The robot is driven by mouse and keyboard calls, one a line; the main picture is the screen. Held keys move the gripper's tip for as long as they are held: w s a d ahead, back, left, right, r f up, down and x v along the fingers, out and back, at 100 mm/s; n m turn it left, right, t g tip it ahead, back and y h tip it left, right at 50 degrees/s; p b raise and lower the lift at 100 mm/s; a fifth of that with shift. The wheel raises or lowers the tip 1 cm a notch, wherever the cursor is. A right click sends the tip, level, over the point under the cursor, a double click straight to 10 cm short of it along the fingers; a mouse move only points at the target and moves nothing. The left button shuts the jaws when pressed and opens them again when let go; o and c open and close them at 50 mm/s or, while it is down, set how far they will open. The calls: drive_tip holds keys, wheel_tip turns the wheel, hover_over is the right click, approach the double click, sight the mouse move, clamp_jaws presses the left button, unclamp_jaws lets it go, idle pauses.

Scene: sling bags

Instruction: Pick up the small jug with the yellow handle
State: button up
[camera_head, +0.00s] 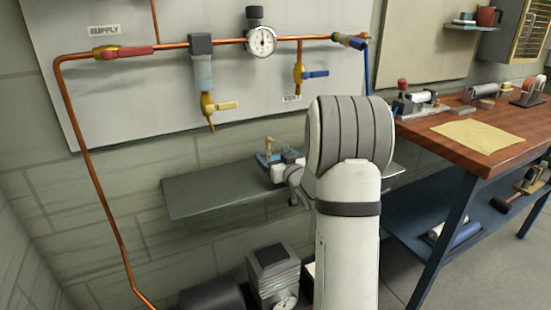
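I cannot make out a small jug with a yellow handle in the head view. A small group of blue and brass-yellow parts (266,157) sits on the grey wall shelf (205,190), too small to identify. My white and grey arm stands in front of the shelf's right part and hides what is behind it. My gripper (281,168) seems to be the small white and grey part by that group, partly hidden by my arm. Its fingers cannot be made out, nor whether it touches anything.
A wooden workbench (470,150) at right bears tools and a yellow cloth (478,135). A red mug (488,17) stands on a high shelf. A motor-like machine (272,275) is below.

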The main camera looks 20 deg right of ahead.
drive_tip(key=shift+c, duration=0.5)
drive_tip(key=c, duration=1)
